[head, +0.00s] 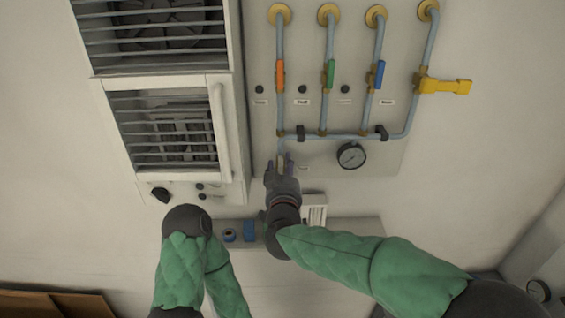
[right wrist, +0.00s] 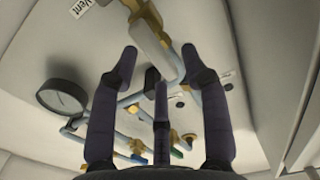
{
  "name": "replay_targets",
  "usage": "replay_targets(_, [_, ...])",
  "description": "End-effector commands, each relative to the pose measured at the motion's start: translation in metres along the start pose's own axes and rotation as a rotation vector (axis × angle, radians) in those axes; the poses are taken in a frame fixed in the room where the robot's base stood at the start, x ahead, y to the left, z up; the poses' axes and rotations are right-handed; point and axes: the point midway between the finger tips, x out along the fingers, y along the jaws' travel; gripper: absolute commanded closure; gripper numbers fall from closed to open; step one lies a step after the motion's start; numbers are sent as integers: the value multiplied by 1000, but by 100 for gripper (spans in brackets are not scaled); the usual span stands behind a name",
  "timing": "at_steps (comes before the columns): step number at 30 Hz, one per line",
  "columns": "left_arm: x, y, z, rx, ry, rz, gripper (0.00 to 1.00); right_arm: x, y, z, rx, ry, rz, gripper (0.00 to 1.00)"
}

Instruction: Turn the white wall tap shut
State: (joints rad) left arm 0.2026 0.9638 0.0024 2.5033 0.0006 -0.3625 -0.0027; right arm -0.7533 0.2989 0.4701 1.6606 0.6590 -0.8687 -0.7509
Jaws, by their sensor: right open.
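The white wall tap shows in the right wrist view as a pale cream handle (right wrist: 152,42) on a brass-coloured valve, beside a "Vent" label. It sits on a blue-grey pipe. In the head view my right gripper (head: 280,162) is at the lower end of the left pipe, with its fingers around the spot where a pale bit shows; most of the tap is hidden there. In the right wrist view the gripper (right wrist: 158,58) is open, its fingers spread just short of the handle and to both sides. I cannot tell whether they touch it.
Orange (head: 280,75), green (head: 330,73), blue (head: 379,74) and yellow (head: 446,86) taps sit on pipes above. A pressure gauge (head: 351,155) is right of my gripper. A slatted cabinet (head: 223,120) stands close on the left. A shelf (head: 355,229) lies below.

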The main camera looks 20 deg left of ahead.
Motion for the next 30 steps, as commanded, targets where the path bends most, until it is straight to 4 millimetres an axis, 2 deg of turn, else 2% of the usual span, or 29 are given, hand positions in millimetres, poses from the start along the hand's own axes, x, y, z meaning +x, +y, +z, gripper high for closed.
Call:
replay_targets(4, [-2, 1, 0, 0, 0, 0, 60, 8, 0, 0, 0, -1, 1, 54])
replay_targets(13, [-2, 1, 0, 0, 0, 0, 60, 10, 0, 0, 0, 0, 1, 54])
replay_targets(14, [-2, 1, 0, 0, 0, 0, 60, 10, 0, 0, 0, 0, 1, 59])
replay_targets(18, [-2, 1, 0, 0, 0, 0, 60, 10, 0, 0, 0, 0, 1, 99])
replay_targets(30, [4, -2, 0, 0, 0, 0, 60, 9, 2, 2, 35, 1, 1, 100])
